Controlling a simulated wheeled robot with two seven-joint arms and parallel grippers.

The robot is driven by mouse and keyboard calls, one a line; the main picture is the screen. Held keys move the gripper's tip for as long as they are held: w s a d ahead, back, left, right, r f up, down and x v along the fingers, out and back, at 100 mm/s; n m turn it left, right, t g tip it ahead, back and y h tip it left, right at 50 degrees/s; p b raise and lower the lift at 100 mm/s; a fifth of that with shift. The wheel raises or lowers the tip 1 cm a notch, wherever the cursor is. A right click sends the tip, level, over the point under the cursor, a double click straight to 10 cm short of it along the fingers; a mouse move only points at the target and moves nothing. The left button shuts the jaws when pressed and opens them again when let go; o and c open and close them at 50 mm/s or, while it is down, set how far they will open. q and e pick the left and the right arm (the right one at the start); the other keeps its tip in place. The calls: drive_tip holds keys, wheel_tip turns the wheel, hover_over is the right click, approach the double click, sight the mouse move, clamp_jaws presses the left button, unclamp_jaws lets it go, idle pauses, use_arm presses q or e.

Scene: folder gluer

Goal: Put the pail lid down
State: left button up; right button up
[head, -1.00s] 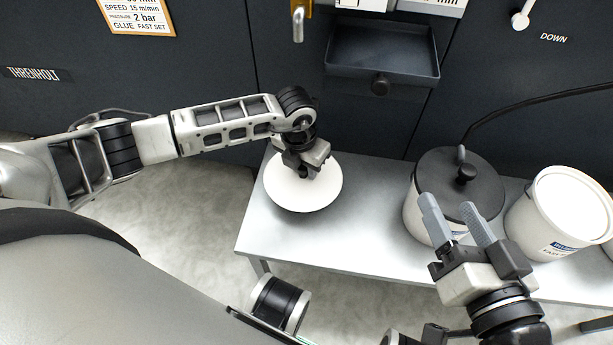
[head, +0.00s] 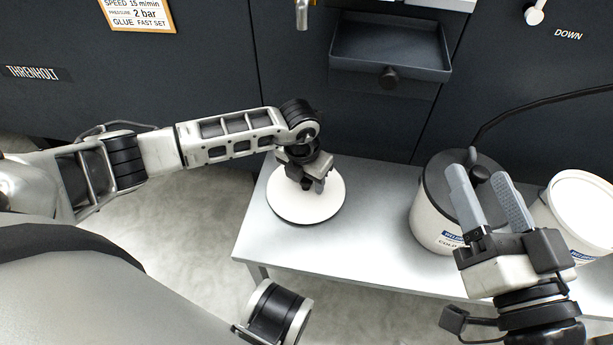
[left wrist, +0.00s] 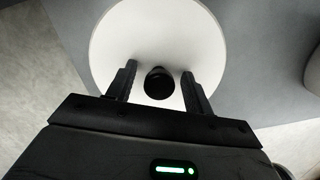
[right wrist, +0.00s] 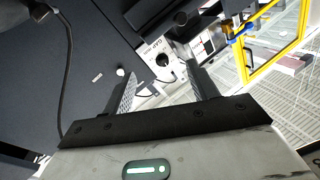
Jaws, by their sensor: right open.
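The pail lid (head: 290,207), a white disc, lies on the left end of the metal bench and appears flat. In the left wrist view its black knob (left wrist: 158,84) stands between the two fingers of my left gripper (left wrist: 163,78), with a gap on each side. My left gripper (head: 312,186) is open, right over the lid, and hides the knob in the head view. My right gripper (head: 485,178) is open and empty, raised in front of a white pail (head: 428,222) with a black lid (head: 435,180).
The bench (head: 375,215) is clear between the lid and the black-lidded pail. A second white pail (head: 582,210) stands at the right. A dark open tray (head: 390,50) juts from the machine front above the bench. A black hose (head: 540,103) runs toward the black-lidded pail.

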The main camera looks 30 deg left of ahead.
sight(303, 180)
use_arm(q)
drive_tip(key=shift+r, duration=0.15)
wheel_tip(303, 180, up, 4)
drive_tip(key=shift+s+r+p, duration=0.1)
drive_tip(key=shift+s+p, duration=0.05)
drive_tip(key=shift+p, duration=1)
wheel_tip(303, 180, up, 8)
drive_tip(key=s+p, duration=0.1)
drive_tip(key=p, duration=0.2)
drive_tip(key=shift+a, duration=0.15)
use_arm(e)
drive_tip(key=shift+s+d+f+g+h, duration=0.1)
drive_tip(key=shift+s+f+g+h, duration=0.3)
drive_tip(key=shift+f, duration=0.2)
drive_tip(key=shift+s+f+g+h, duration=0.15)
drive_tip(key=shift+f+g+h, duration=0.1)
drive_tip(key=shift+f+g, duration=0.35)
drive_tip(key=shift+s+d+f+g+h, duration=0.1)
drive_tip(key=shift+s+f+g+h, duration=0.25)
drive_tip(key=shift+f, duration=0.25)
drive_tip(key=shift+w, duration=0.1)
